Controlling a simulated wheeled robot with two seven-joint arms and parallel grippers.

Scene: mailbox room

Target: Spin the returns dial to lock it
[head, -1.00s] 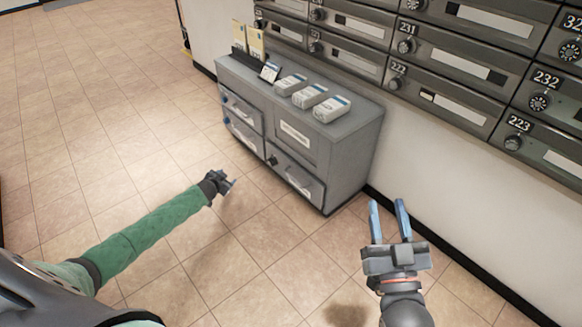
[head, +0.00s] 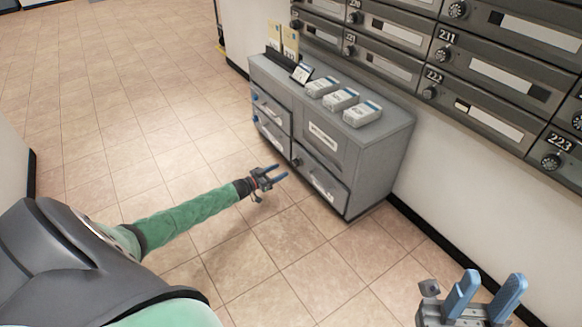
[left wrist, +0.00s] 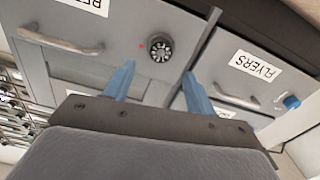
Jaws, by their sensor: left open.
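The returns dial is a small round black knob with pale marks (left wrist: 160,48) on the grey cabinet, with a red dot beside it in the left wrist view. In the head view the dial (head: 297,162) is small, at the left edge of the lower right drawer (head: 322,178). That drawer's label is upside down and partly cut off in the left wrist view (left wrist: 88,4). My left gripper (head: 282,173) is open and empty, in front of the dial and apart from it. Its blue fingers (left wrist: 159,70) point toward the dial. My right gripper (head: 493,277) is open and empty at the lower right.
The cabinet top (head: 390,130) holds several white boxes, a small card stand (head: 301,73) and yellow leaflets (head: 291,42). A drawer labelled FLYERS (left wrist: 255,68) has a blue knob (left wrist: 291,102). Numbered mailboxes (head: 480,70) line the wall. The tiled floor is clear.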

